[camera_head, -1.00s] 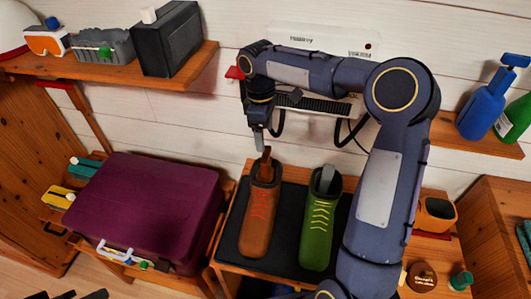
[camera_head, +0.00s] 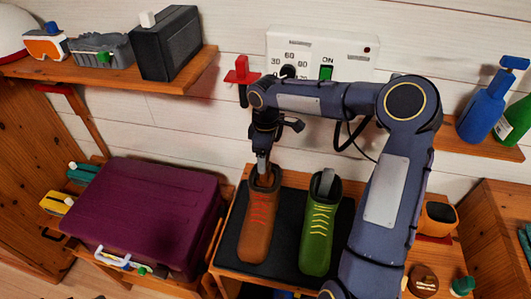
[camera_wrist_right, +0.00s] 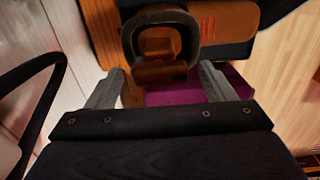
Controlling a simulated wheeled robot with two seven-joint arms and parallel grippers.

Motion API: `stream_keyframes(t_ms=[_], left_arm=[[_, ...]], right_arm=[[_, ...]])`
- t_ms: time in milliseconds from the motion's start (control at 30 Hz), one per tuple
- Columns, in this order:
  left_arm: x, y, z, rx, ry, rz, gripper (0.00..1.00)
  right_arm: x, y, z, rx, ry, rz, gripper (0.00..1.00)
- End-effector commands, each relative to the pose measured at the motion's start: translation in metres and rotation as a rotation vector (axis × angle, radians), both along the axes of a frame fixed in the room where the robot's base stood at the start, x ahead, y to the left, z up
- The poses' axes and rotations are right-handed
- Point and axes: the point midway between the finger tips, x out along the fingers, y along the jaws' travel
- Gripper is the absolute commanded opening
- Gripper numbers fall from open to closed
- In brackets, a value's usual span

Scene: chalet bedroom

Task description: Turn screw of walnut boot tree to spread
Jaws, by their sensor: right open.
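The brown boot (camera_head: 257,232) with red laces stands on a dark mat (camera_head: 228,246). The walnut boot tree (camera_wrist_right: 160,72) shows as a brown block in the boot's dark opening in the right wrist view; its screw cannot be made out clearly. My right gripper (camera_head: 262,165) points down at the boot's top. In the right wrist view its open fingers (camera_wrist_right: 160,86) lie on either side of the brown block, with gaps visible.
A green boot (camera_head: 319,238) with a grey insert stands close on the right. A purple case (camera_head: 150,215) is to the left. A white wall panel (camera_head: 345,55) with dial and green switch is behind my right arm. Shelves flank it.

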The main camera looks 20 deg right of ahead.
Motion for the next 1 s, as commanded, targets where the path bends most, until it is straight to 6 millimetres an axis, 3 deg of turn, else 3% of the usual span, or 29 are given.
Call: stream_keyframes(t_ms=[133, 467, 967, 1000], left_arm=[[0.0000, 0.0000, -0.0001, 0.000, 0.000, 0.000, 0.36], [0.0000, 0.0000, -0.0001, 0.000, 0.000, 0.000, 0.36], [0.0000, 0.0000, -0.0013, 0.000, 0.000, 0.000, 0.36], [0.0000, 0.0000, -0.0013, 0.000, 0.000, 0.000, 0.36]], right_arm=[[0.0000, 0.0000, 0.0001, 0.000, 0.000, 0.000, 0.74], [0.0001, -0.0001, 0.0004, 0.000, 0.000, 0.000, 0.31], [0.0007, -0.0002, 0.0008, 0.000, -0.001, -0.047, 0.31], [0.0007, -0.0002, 0.0008, 0.000, -0.002, -0.047, 0.58]])
